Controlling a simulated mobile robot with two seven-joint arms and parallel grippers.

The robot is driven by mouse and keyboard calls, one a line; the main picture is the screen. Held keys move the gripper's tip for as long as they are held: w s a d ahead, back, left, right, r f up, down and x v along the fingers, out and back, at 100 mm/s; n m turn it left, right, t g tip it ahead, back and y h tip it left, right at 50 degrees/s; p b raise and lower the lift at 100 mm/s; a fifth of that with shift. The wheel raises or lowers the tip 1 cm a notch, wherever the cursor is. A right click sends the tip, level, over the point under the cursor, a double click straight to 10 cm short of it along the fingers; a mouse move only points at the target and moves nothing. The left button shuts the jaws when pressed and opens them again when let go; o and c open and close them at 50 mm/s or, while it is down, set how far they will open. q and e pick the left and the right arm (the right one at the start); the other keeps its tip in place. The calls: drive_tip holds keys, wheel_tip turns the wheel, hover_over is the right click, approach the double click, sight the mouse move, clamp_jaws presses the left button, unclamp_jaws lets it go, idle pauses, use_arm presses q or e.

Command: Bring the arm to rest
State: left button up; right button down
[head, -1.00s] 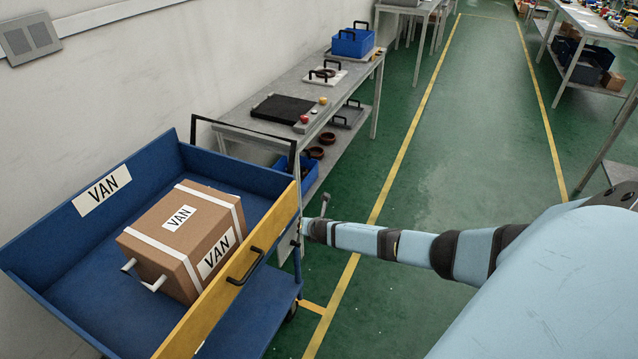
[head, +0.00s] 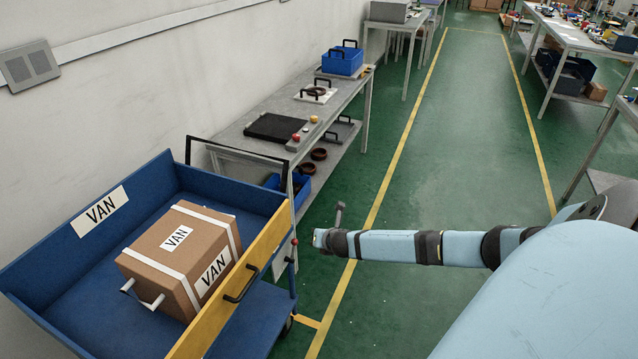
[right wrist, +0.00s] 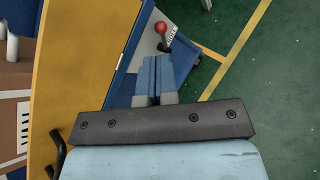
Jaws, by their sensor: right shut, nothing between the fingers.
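My right arm reaches in from the right in the head view. Its gripper (head: 338,215) is beside the right side of the blue cart (head: 60,285), apart from it. In the right wrist view the gripper's two fingers (right wrist: 152,80) are together with nothing between them. Beyond the fingers are a red knob (right wrist: 160,27) and the cart's yellow side panel (right wrist: 75,60). My left gripper is in neither view.
A cardboard box (head: 165,245) marked VAN, with white straps and handles, sits in the cart. A grey bench (head: 240,128) along the wall holds a black plate and a blue bin (head: 342,62). The green floor (head: 440,130) between yellow lines is clear.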

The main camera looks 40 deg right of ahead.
drive_tip(key=shift+r, duration=0.1)
drive_tip(key=s+a+f+m+y, duration=0.2)
drive_tip(key=s+a+m, duration=0.3)
drive_tip(key=a, duration=0.6)
drive_tip(key=s+a+f+m+y, duration=0.25)
drive_tip(key=s+a, duration=0.45)
drive_tip(key=a, duration=0.4)
drive_tip(key=s+a+r+m+p, duration=0.1)
drive_tip(key=s+a+r+m, duration=0.3)
drive_tip(key=s+m, duration=0.4)
drive_tip(key=s+a+r+m+y+p, duration=0.1)
drive_tip(key=s+a+r+m, duration=0.4)
drive_tip(key=s+a+m, duration=0.2)
drive_tip(key=s+m, duration=0.1)
drive_tip(key=m, duration=0.1)
drive_tip(key=shift+a+r+m+t, duration=0.2)
drive_tip(key=shift+r+m+t, duration=0.05)
drive_tip(key=shift+m+t, duration=0.1)
